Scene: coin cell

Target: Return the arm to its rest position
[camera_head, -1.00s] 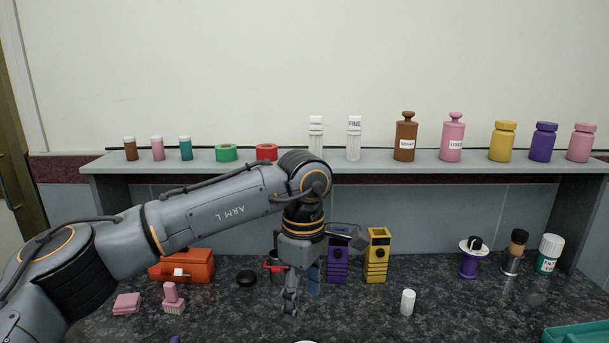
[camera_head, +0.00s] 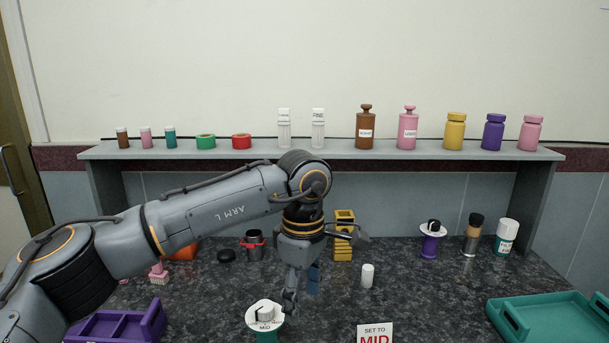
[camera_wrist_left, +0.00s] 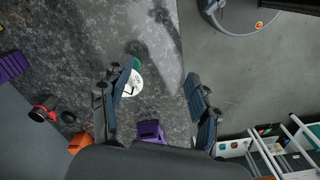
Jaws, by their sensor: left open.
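My left arm (camera_head: 215,215) reaches in from the left, bent downward at its dark wrist. My left gripper (camera_head: 290,308) points down over the dark speckled counter (camera_head: 400,290), near a green-based dial with a white face (camera_head: 265,315). In the left wrist view the gripper (camera_wrist_left: 158,85) is open, its two blue-grey fingers wide apart with nothing held between them. The dial's white face (camera_wrist_left: 133,83) shows there beside the left finger. Whether the gripper touches the dial is unclear. My right gripper is out of view.
A purple tray (camera_head: 150,325) lies front left and a teal tray (camera_head: 555,318) right. A "SET TO MID" sign (camera_head: 375,332) stands in front. A yellow holder (camera_head: 344,240) and grey cup (camera_head: 254,247) stand behind. A shelf (camera_head: 330,150) with bottles spans the back.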

